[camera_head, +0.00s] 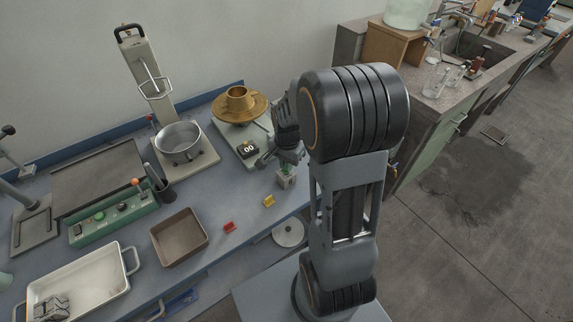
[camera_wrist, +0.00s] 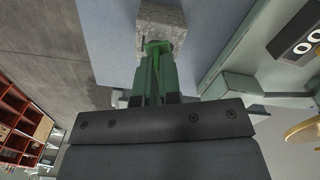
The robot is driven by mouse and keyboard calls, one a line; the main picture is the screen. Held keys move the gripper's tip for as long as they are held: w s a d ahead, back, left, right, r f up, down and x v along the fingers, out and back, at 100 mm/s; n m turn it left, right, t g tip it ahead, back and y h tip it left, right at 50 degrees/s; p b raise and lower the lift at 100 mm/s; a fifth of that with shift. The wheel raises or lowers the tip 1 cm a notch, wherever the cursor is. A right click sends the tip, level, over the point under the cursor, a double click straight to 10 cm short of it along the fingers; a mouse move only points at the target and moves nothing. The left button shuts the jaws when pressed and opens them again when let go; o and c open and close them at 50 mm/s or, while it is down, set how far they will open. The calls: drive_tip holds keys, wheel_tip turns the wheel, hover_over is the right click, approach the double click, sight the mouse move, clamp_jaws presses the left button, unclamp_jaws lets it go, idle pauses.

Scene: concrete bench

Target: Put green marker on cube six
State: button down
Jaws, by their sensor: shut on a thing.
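My gripper (camera_head: 284,163) points down near the right edge of the blue bench. In the wrist view its fingertips (camera_wrist: 157,62) are shut on a small green marker (camera_wrist: 156,46). A grey, concrete-like cube (camera_wrist: 162,16) lies directly beyond the marker; the cube also shows under my gripper in the head view (camera_head: 287,182). The marker appears at or just over the cube, but I cannot tell whether they touch. No number is readable on the cube.
A yellow piece (camera_head: 269,201) and a red piece (camera_head: 229,227) lie on the bench to the left. A scale (camera_head: 247,150) with a brass pan (camera_head: 239,106) stands close behind my gripper. A brown tray (camera_head: 179,238) and a steel pot (camera_head: 178,142) are further left.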

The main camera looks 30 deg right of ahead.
drive_tip(key=shift+f, duration=0.35)
drive_tip(key=shift+f, duration=0.2)
drive_tip(key=c, duration=1.3)
unclamp_jaws()
wheel_tip(320, 180, up, 12)
drive_tip(key=f, duration=0.1)
drive_tip(key=s+a+r+n+t, duration=0.3)
drive_tip(key=s+a+n, duration=0.6)
drive_tip(key=n, duration=0.3)
drive_tip(key=shift+s+a+t+p, duration=0.2)
drive_tip(key=shift+s+t+p, duration=0.1)
drive_tip(key=shift+s, duration=0.5)
drive_tip(key=shift+r, duration=0.1)
drive_tip(key=shift+r+p, duration=0.25)
drive_tip(key=shift+p, duration=0.05)
